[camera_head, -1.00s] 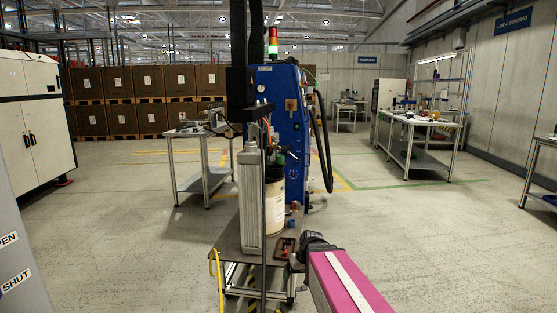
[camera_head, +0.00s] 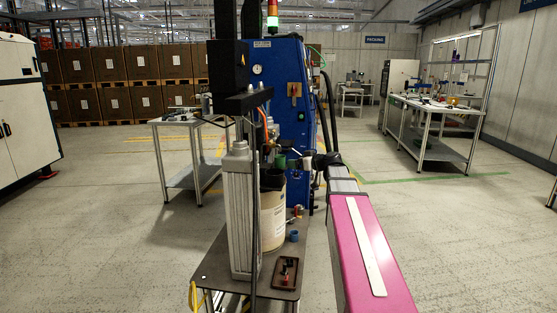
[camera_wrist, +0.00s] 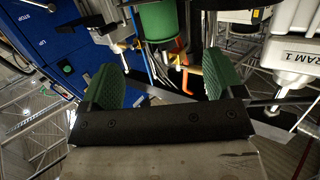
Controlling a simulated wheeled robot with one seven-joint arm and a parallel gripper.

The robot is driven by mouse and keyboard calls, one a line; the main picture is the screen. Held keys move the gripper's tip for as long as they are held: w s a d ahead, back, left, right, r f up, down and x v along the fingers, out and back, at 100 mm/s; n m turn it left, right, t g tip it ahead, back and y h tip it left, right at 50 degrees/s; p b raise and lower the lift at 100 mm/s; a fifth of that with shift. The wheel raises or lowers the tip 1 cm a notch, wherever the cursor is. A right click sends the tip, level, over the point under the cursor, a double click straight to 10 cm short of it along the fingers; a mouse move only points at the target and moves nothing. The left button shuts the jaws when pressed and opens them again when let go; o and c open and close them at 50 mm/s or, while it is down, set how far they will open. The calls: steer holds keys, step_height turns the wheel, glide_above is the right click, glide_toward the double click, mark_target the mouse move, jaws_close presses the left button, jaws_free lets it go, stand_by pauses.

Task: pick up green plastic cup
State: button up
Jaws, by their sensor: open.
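The green plastic cup (camera_head: 280,160) shows in the head view by the top of the cream drum, in front of the blue cabinet. In the wrist view the green cup (camera_wrist: 158,20) is at the top centre, beyond the fingertips and partly cut off by the frame. My gripper (camera_wrist: 163,75) is open, its two green finger pads apart with no object held between them. In the head view my gripper (camera_head: 308,163) is small, just right of the cup, and partly hidden by my wrist. I cannot tell the exact gap.
A blue cap (camera_head: 294,236) and a dark tray (camera_head: 286,272) lie there. The blue cabinet (camera_head: 290,95) is close behind. Hoses and cables crowd the wrist view.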

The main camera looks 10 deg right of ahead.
mark_target(280, 157)
steer(key=shift+r+x, duration=0.25)
steer(key=shift+x, duration=1.6)
steer(key=shift+r+x, duration=0.25)
steer(key=shift+x, duration=1.6)
steer(key=shift+r+x, duration=0.25)
steer(key=shift+x, duration=1.55)
steer(key=shift+w+a, duration=0.15)
steer(key=c, duration=1.1)
steer(key=shift+o, duration=0.2)
steer(key=shift+r, duration=0.15)
